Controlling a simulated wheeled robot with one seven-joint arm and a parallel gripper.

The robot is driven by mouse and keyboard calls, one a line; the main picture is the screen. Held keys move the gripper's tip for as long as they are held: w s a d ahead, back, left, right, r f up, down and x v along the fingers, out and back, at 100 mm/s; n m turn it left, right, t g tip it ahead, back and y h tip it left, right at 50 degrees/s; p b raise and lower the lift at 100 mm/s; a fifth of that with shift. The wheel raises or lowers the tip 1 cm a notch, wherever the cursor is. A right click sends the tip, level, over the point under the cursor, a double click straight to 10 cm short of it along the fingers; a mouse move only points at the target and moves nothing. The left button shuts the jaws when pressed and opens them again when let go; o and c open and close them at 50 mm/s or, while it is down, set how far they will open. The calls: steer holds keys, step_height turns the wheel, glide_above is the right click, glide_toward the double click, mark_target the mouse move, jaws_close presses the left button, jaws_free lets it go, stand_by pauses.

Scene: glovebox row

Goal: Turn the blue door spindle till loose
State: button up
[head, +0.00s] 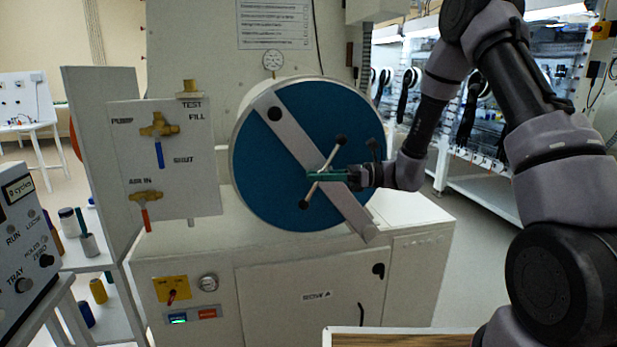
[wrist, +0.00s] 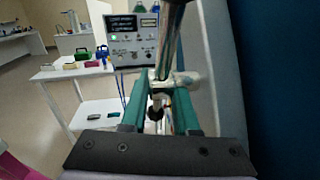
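The round blue door (head: 285,180) faces me in the head view, with a pale diagonal bar across it. It fills the right side of the wrist view as a dark blue surface (wrist: 285,70). The metal spindle (head: 312,190) at its middle has spokes with black knobs, one up to the right and one down to the left. My gripper (head: 325,176) reaches in from the right at the hub. In the wrist view its green fingers (wrist: 163,85) stand apart, one on each side of a black-knobbed spoke (wrist: 157,104). Gaps show beside the knob; fingertip contact is unclear.
A panel with valves (head: 165,160) stands left of the door, its blue and red levers hanging down. The white cabinet (head: 300,280) is below, and a wood-topped surface (head: 400,338) is at the front.

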steer(key=shift+s+a, duration=0.2)
steer(key=shift+a, duration=1.05)
jaws_close()
stand_by(0.5)
